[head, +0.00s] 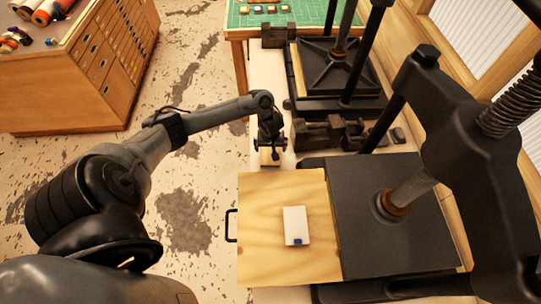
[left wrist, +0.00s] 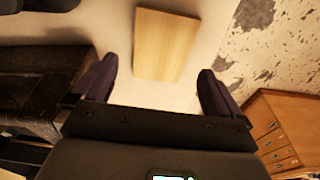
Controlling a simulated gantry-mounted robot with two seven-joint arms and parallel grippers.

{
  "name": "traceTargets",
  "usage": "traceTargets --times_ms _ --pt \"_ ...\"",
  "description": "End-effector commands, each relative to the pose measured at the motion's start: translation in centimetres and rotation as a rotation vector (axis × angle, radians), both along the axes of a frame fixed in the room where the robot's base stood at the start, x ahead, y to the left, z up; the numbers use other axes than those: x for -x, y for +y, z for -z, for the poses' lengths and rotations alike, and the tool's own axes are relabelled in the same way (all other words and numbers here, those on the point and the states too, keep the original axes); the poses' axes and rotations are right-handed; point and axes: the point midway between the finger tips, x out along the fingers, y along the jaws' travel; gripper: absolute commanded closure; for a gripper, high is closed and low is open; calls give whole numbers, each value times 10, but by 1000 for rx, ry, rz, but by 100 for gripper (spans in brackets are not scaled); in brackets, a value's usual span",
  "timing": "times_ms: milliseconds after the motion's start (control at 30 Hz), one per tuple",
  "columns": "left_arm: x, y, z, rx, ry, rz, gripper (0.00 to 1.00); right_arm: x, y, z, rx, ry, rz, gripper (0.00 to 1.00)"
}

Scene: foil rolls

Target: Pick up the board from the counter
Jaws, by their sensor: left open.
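The board is a small pale wooden rectangle lying on the cream counter. In the head view only a bit of the board (head: 266,158) shows below my left gripper (head: 271,146), which hides the rest. In the left wrist view the whole board (left wrist: 165,45) lies ahead of the two dark fingers, and the left gripper (left wrist: 158,88) is open and empty. The board is in line with the gap between the fingers, and nothing touches it there. The counter (head: 266,82) is a narrow strip beside the presses. My right gripper is not in view.
A black press (head: 390,215) with a plywood sheet (head: 262,255) carrying a white block (head: 294,225) stands in front. Another press (head: 340,65) and dark metal blocks (head: 322,133) stand right of the gripper. A wooden drawer cabinet (head: 90,75) is at the left, across open floor.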

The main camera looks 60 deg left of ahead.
Motion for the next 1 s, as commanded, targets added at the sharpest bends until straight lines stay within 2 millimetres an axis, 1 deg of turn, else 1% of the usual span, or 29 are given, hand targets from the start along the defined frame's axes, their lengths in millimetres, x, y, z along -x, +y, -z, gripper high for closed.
traceTargets --times_ms 133,400,500,800,967,1000 --pt "0 1 9 0 0 0 0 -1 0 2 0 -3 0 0" --pt "0 6 43 0 1 -1 0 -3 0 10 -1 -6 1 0" --pt "-1 7 50 -2 0 1 0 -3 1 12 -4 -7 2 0" --pt "-1 8 52 -2 -1 2 0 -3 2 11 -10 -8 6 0" --pt "-1 7 52 -2 -1 2 24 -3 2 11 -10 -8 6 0" --pt "-1 8 52 -2 -1 2 31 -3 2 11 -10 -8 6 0"
